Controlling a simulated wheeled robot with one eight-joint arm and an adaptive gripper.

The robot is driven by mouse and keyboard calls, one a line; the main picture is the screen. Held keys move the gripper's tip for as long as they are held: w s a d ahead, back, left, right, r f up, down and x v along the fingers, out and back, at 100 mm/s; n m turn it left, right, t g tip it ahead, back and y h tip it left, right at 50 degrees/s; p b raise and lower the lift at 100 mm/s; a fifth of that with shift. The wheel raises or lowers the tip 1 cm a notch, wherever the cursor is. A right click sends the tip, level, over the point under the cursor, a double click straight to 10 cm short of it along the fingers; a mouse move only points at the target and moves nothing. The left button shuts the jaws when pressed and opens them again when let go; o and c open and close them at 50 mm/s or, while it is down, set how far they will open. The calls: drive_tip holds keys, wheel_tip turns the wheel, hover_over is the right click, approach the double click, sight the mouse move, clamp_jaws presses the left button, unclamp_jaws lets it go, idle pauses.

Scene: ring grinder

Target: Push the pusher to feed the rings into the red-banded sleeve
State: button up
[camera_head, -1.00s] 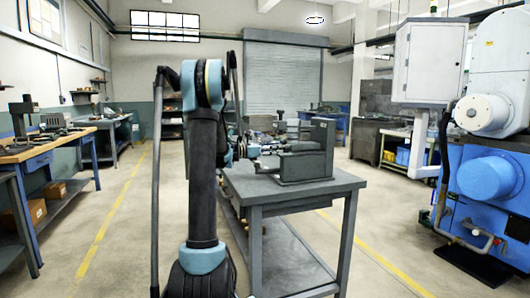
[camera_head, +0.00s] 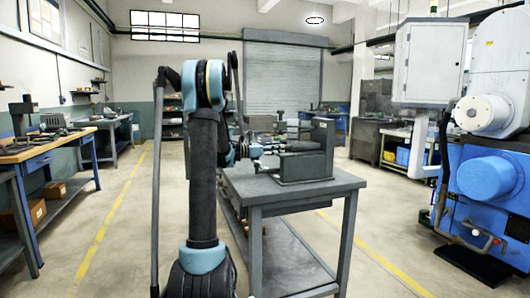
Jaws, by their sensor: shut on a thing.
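The grey ring grinder (camera_head: 303,165) stands on the grey metal table, with an upright plate at its right and a horizontal shaft along its top. My gripper (camera_head: 258,151) is at the left end of the grinder, small and partly hidden behind my own arm. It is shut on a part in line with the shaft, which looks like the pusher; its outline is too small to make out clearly. The rings and the red band of the sleeve cannot be made out at this size.
The grey table (camera_head: 300,191) has bare top at its front and right. A blue and white machine (camera_head: 488,178) stands at the far right. A wooden workbench (camera_head: 40,148) is at the left. The floor between them is clear.

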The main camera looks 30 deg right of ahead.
drive_tip(key=v, duration=0.6)
drive_tip(key=shift+w, duration=0.15)
idle(0.5)
drive_tip(key=shift+a, duration=0.15)
drive_tip(key=o, duration=1)
drive_tip(key=v, duration=0.5)
drive_tip(key=shift+f, duration=0.1)
drive_tip(key=shift+s, duration=0.25)
idle(0.7)
